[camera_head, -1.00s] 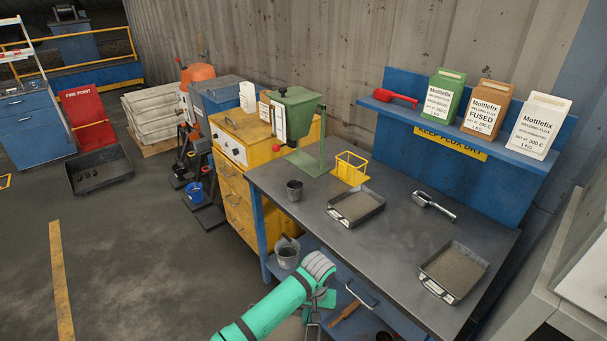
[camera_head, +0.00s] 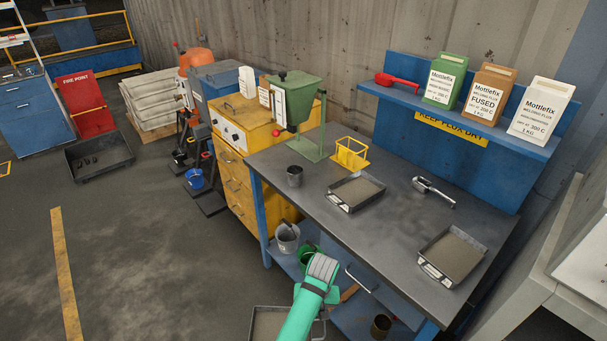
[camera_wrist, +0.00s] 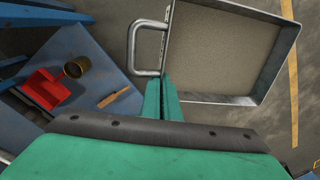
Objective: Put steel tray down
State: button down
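The steel tray (camera_wrist: 225,45) fills the upper right of the wrist view. It holds tan granular material and has a bar handle (camera_wrist: 134,45) on its left side. It also shows at the bottom edge of the head view (camera_head: 267,324), partly cut off. My green gripper (camera_wrist: 161,82) is shut at the near end of the handle, beside the tray's corner. The fingertips' exact contact is hidden. In the head view my arm's green end (camera_head: 318,285) reaches down before the bench, and my fingertips are hidden.
Open floor (camera_head: 160,260) lies to the left.

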jog(key=s+f, duration=0.1)
jog(key=s, duration=0.1)
jog(key=s+a+f, duration=0.1)
jog(key=f, duration=0.1)
jog(key=s+a+f, duration=0.1)
jog(key=s+f, duration=0.1)
jog(key=shift+s+a, duration=0.25)
jog(key=shift+s, duration=0.05)
dwell(1.2)
